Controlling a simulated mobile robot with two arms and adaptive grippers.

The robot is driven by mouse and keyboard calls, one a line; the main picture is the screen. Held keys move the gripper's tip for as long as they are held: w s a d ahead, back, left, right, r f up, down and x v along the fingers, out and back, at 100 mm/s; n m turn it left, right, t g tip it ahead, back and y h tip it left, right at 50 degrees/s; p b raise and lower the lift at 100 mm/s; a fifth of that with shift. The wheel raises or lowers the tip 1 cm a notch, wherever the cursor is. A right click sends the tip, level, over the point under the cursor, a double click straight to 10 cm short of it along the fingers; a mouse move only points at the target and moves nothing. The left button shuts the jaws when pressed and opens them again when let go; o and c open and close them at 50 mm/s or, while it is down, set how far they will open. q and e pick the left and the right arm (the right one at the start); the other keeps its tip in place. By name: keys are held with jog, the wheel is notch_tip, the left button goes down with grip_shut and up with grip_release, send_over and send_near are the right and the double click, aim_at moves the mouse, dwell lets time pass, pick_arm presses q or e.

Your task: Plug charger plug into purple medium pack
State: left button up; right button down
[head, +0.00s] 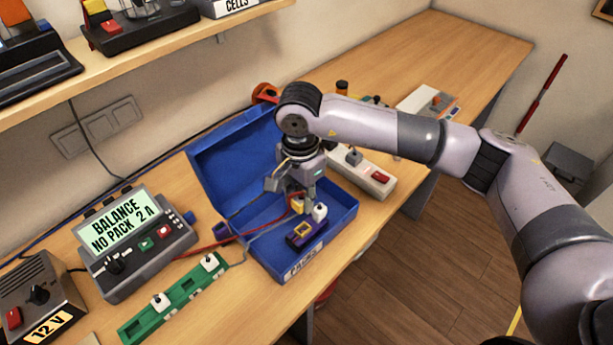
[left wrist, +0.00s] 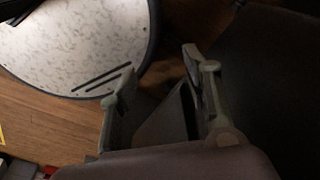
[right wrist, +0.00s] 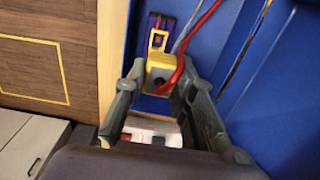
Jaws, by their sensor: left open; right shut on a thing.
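The purple pack (head: 317,229) with a yellow-rimmed socket lies in the open blue case, near its front edge. It also shows in the right wrist view (right wrist: 168,24). My right gripper (head: 297,197) is shut on the yellow charger plug (right wrist: 162,70), which has a red lead. In the head view the plug (head: 297,206) is just behind the pack's socket and appears apart from it; the exact gap is unclear. My left gripper (left wrist: 160,78) is open and empty in the left wrist view, and is not in the head view.
The blue case (head: 232,150) has its lid open. A white block (head: 320,212) is beside the pack. The charger (head: 135,240) reads "BALANCE NO PACK 2A". A green strip (head: 180,298) lies in front, and a white power strip (head: 372,180) is right of the case.

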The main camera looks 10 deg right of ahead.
aim_at(302, 211)
jog(key=shift+d, duration=0.25)
jog(key=shift+s+a, duration=0.3)
jog(key=shift+a, duration=0.05)
jog(key=shift+w+d+f+b, duration=0.1)
jog(key=shift+w+d+b, duration=0.05)
jog(key=shift+b, duration=0.35)
notch_tip(302, 211, down, 4)
jog(key=b, duration=0.4)
jog(key=shift+r, duration=0.2)
jog(key=shift+f+b, duration=0.35)
jog(key=shift+f, duration=0.05)
jog(key=shift+f+b, duration=0.5)
jog(key=shift+b, duration=0.05)
pick_arm(q)
notch_tip(302, 211, down, 7)
jog(key=shift+s, duration=0.15)
pick_arm(e)
jog(key=shift+f, duration=0.1)
pick_arm(q)
jog(key=shift+s+a, duration=0.1)
jog(key=shift+a, duration=0.05)
